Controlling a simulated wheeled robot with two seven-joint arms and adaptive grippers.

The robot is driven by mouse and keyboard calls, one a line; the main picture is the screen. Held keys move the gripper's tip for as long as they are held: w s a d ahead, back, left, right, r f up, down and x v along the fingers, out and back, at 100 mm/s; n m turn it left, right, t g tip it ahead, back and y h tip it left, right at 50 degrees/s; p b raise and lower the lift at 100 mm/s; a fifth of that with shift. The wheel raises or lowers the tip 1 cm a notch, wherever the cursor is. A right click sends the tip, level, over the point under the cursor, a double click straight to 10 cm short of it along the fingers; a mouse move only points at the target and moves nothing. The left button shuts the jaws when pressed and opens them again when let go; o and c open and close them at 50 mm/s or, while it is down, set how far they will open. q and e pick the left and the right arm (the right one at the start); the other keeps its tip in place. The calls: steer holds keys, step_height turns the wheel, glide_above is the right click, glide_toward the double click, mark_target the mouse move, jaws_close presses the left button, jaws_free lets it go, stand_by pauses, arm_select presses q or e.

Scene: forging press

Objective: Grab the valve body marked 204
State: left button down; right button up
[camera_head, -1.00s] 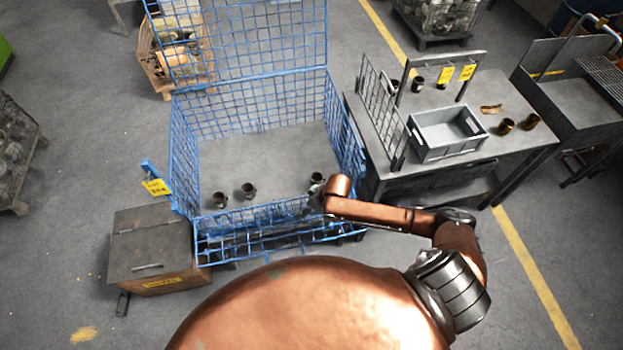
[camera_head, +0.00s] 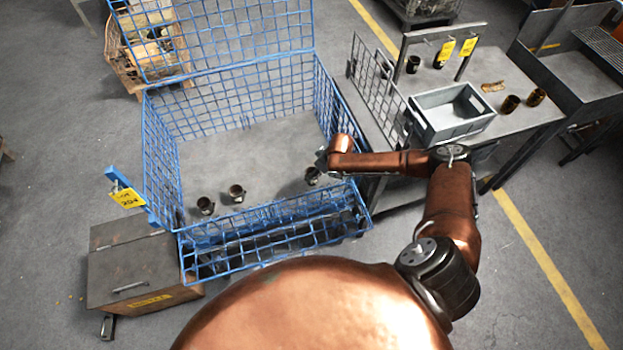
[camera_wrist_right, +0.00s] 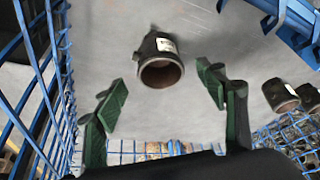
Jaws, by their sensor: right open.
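Three dark valve bodies lie in the blue wire basket (camera_head: 330,95): a left one (camera_head: 206,205), a middle one (camera_head: 237,193) and a right one (camera_head: 312,176). A yellow tag (camera_head: 127,198) on the basket's left side appears to read 204. My right gripper (camera_head: 320,162) is over the right valve body in the head view. In the right wrist view my right gripper (camera_wrist_right: 161,92) is open, its green fingers apart, with one valve body (camera_wrist_right: 161,62) ahead between them, its round opening facing me. Its white label is too small to read. My left gripper is not in view.
The basket's wire walls stand close around the right arm. A grey table (camera_head: 510,70) at the right holds a grey bin (camera_head: 450,130), a wire rack (camera_head: 378,85) and several small parts. A brown box (camera_head: 140,270) stands at the lower left. The basket's floor is mostly bare.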

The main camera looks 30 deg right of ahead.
steer(key=b+x, duration=0.1)
steer(key=x, duration=0.4)
steer(key=shift+f, duration=0.25)
steer(key=shift+r, duration=0.1)
steer(key=c, duration=1.6)
